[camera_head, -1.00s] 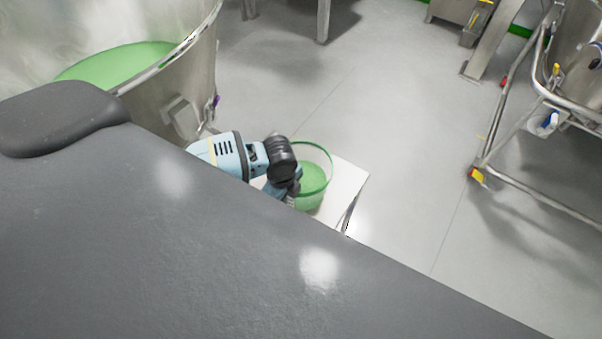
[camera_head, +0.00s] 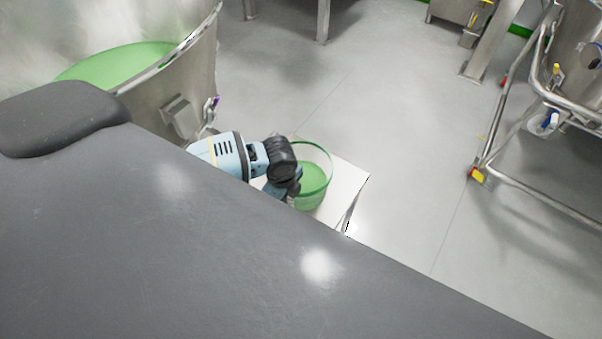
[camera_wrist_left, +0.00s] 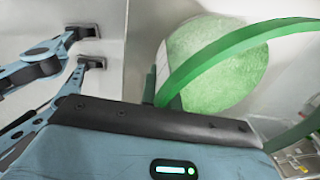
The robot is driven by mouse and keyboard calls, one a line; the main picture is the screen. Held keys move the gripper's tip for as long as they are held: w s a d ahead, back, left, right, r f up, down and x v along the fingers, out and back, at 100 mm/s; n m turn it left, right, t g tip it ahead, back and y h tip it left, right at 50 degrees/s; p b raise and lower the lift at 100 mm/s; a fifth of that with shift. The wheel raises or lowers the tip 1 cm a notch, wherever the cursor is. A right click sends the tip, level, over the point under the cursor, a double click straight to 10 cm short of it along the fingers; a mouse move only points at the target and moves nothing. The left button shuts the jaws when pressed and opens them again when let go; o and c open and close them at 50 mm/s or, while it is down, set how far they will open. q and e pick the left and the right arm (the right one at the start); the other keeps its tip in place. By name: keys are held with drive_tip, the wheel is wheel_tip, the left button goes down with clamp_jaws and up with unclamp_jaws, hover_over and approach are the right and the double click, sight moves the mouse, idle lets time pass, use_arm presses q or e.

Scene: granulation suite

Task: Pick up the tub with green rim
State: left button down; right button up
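The tub with the green rim (camera_head: 322,199) stands upright on a small white table in the head view, with green material inside. In the left wrist view the tub's green rim (camera_wrist_left: 205,58) curves large across the right side, partly hidden behind my gripper body. My left gripper (camera_head: 293,193) is at the tub's left side in the head view, where its fingers are mostly hidden. In the left wrist view the fingers (camera_wrist_left: 88,47) show at the left with a gap between their dark pads, and I see nothing held. My right gripper is out of view.
The white table (camera_head: 347,180) has a little bare top right of the tub. A large steel vessel (camera_head: 190,75) with green contents stands at upper left. A tubular steel frame (camera_head: 540,185) stands at right. The floor between is clear. My grey body fills the lower left.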

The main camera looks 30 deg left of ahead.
use_arm(q)
drive_tip(key=shift+w+r, duration=0.1)
wheel_tip(320, 180, up, 4)
drive_tip(key=shift+f, duration=0.15)
drive_tip(key=s+a, duration=0.2)
drive_tip(key=s, duration=0.5)
drive_tip(key=s+a+r, duration=0.1)
drive_tip(key=s, duration=0.7)
drive_tip(key=shift+s+a+p, duration=0.3)
drive_tip(key=shift+a+p, duration=0.05)
drive_tip(key=shift+d+r, duration=0.1)
